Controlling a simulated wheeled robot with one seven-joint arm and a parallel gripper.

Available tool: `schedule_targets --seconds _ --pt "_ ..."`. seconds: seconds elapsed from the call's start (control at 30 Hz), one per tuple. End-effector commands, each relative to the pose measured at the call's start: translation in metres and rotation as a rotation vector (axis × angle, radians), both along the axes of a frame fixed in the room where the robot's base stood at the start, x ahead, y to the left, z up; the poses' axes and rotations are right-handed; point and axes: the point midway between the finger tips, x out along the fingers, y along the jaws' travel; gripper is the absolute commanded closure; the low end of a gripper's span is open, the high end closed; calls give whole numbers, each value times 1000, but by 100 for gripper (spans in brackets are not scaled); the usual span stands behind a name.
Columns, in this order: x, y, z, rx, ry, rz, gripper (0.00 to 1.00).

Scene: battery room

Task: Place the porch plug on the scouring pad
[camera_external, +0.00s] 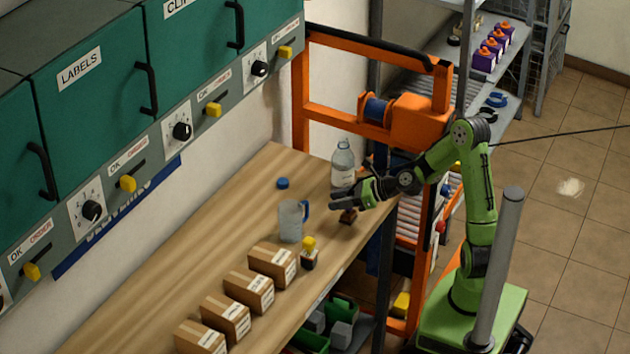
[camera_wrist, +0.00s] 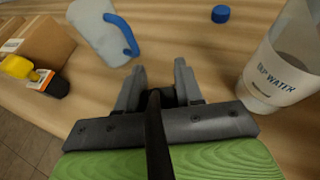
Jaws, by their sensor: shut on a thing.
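My gripper (camera_external: 363,194) is above the workbench, beside the water bottle. In the wrist view its two fingers (camera_wrist: 159,72) stand apart, with a dark thing (camera_wrist: 164,97) between their bases and a black strip running down from it. The gripper is shut on this dark thing; I cannot tell whether it is the porch plug. I cannot make out a scouring pad.
The workbench (camera_external: 215,228) holds several cardboard boxes (camera_external: 273,264), a clear mug with blue handle (camera_external: 291,222), a blue cap (camera_external: 283,183) and a water bottle (camera_external: 343,165). An orange frame (camera_external: 345,120) stands behind. The bench's left strip is clear.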

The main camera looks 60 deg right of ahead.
Motion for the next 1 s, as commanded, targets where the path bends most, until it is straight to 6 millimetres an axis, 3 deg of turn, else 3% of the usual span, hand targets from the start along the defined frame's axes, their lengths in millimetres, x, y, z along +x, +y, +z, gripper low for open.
schedule_targets --seconds 0.27,0.3,0.43,0.77,1.0 --pt "0 0 -1 -1 2 0 94" --pt "0 0 -1 -2 1 -1 60" --pt "0 0 -1 -2 1 -1 40" --pt "0 0 5 -3 0 0 39" --pt "-48 -23 27 -2 5 -10 39"
